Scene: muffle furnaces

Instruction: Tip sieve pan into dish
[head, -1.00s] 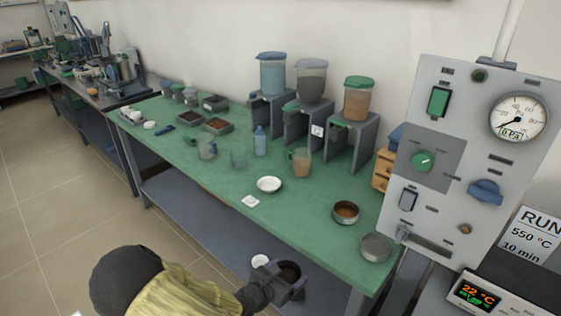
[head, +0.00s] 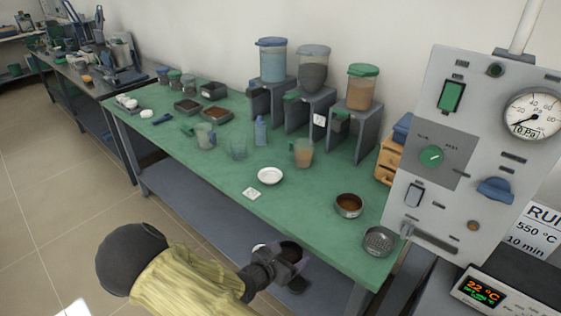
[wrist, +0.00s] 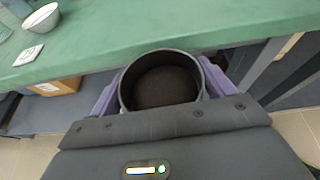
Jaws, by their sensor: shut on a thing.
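My gripper (head: 291,262) is shut on a round dark pan (head: 291,249), in front of the green table's near edge. In the wrist view the pan (wrist: 165,88) sits between my purple fingers, roughly upright, with dark brown material or a dark bottom inside; I cannot tell which. A white dish (head: 270,176) stands on the table, farther back and slightly left of the pan. It also shows at the upper left of the wrist view (wrist: 41,18). The pan is apart from the dish. The dish's inside looks empty.
On the green table (head: 310,215), a metal pan with brown contents (head: 348,206) and a perforated sieve (head: 380,241) stand at the right. A white card (head: 251,193) lies near the dish. Jugs and hoppers stand behind. A grey control panel (head: 470,150) rises at the right.

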